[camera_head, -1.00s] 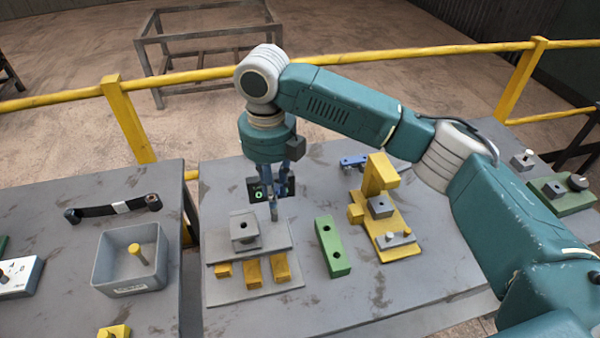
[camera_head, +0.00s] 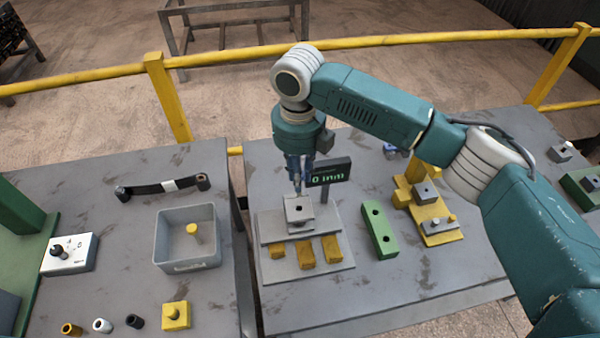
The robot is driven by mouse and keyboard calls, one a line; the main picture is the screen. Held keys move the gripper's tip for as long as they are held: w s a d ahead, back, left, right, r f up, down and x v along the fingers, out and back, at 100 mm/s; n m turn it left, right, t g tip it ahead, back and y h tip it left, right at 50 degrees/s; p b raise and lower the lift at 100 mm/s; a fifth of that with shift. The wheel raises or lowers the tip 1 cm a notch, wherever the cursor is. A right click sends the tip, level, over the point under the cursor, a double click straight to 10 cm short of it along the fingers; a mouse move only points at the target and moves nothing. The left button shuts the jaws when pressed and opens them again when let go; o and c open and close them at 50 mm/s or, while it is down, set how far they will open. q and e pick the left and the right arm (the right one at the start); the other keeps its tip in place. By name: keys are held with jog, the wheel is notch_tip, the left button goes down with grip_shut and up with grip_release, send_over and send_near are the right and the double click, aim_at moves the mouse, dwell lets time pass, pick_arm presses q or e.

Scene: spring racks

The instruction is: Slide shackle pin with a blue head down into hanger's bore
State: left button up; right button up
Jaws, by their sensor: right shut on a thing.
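The hanger (camera_head: 299,215) is a grey block with a dark bore in its top. It stands on a grey stepped base (camera_head: 304,265) on the right-hand table. My right gripper (camera_head: 298,186) points down just above the hanger, close behind its bore in the picture. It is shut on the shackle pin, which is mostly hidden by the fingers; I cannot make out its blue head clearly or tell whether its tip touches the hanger. The bore looks uncovered. My left gripper is not in view.
A small display (camera_head: 329,171) reading "0 mm" stands right behind the hanger. Yellow blocks sit on the base's front. A green block (camera_head: 379,230) and a yellow fixture (camera_head: 437,222) stand to the right. A grey bin (camera_head: 187,251) is on the left table. A yellow rail runs behind.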

aim_at(299, 195)
jog(key=shift+a+f, duration=0.15)
jog(key=shift+f, duration=0.5)
notch_tip(299, 195, down, 2)
jog(key=shift+f+b, duration=0.25)
jog(key=shift+b, duration=0.45)
jog(key=shift+f, duration=0.7)
pick_arm(q)
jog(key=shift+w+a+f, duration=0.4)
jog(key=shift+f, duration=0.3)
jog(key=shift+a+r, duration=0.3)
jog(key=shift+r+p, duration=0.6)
jog(key=shift+p, duration=0.1)
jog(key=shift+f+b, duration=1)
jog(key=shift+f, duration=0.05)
pick_arm(e)
jog(key=shift+f, duration=2.15)
